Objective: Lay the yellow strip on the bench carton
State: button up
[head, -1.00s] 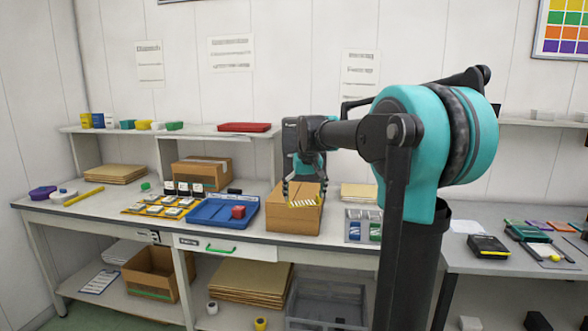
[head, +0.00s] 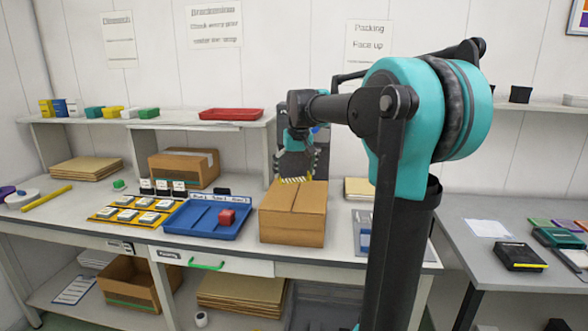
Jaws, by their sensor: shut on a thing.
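The yellow strip (head: 294,180) is a short striped piece held at the tips of my gripper (head: 297,171). My gripper is shut on it. The bench carton (head: 291,225) is a closed brown box on the bench, to the right of the blue tray. The strip shows at the far edge of the carton's top, with the gripper above and behind it. I cannot tell whether the strip touches the carton or is just over or behind that edge.
Another brown carton (head: 180,168) is behind, under a shelf holding a red tray (head: 231,114). My arm hides bench space to the right.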

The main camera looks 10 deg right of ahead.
aim_at(295, 182)
jog(key=shift+f, duration=3)
jog(key=shift+f, duration=0.6)
jog(key=o, duration=0.4)
jog(key=v, duration=1.2)
